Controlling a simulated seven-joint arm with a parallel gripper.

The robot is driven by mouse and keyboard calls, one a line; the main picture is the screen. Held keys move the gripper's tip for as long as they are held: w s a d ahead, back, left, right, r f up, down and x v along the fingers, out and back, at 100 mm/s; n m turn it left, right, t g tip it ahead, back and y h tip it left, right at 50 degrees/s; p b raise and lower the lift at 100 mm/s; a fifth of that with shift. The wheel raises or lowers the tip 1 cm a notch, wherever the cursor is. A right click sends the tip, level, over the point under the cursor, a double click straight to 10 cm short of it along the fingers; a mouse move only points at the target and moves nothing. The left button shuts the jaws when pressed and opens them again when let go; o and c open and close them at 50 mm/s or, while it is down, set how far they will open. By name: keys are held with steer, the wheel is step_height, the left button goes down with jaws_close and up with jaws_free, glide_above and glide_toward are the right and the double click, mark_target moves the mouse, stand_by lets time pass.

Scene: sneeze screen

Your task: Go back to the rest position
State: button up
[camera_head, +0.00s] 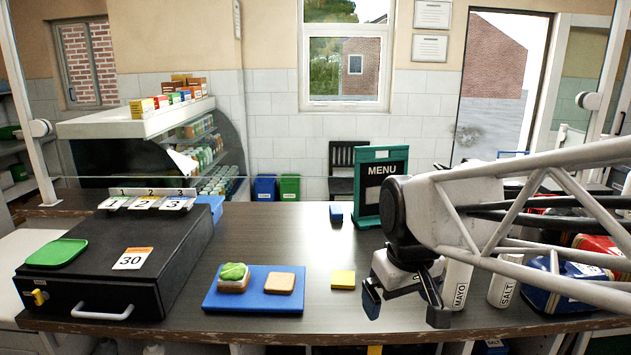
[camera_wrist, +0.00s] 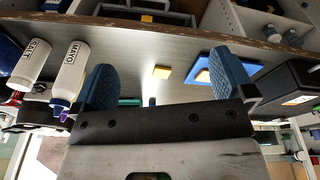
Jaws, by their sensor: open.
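My gripper (camera_head: 404,305) hangs above the right part of the counter (camera_head: 262,232), with its fingers pointing down. It is open and holds nothing. A yellow block (camera_head: 343,279) lies on the counter to the left of my gripper. A blue board (camera_head: 253,301) further left carries a bread slice with green leaves (camera_head: 233,278) and a plain bread slice (camera_head: 279,284).
White MAYO (camera_head: 456,285) and SALT (camera_head: 504,290) bottles stand close to the right of my gripper. A MENU sign (camera_head: 381,186) and a small blue block (camera_head: 336,214) stand behind. A black box (camera_head: 115,258) fills the left. The counter's middle is clear.

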steer(key=s+d+f+m, duration=0.2)
steer(key=s, duration=0.3)
steer(key=s+d+f+m, duration=0.2)
steer(key=s, duration=0.4)
steer(key=shift+s+d+t, duration=0.25)
steer(key=shift+d+t, duration=0.05)
steer(key=shift+d, duration=0.1)
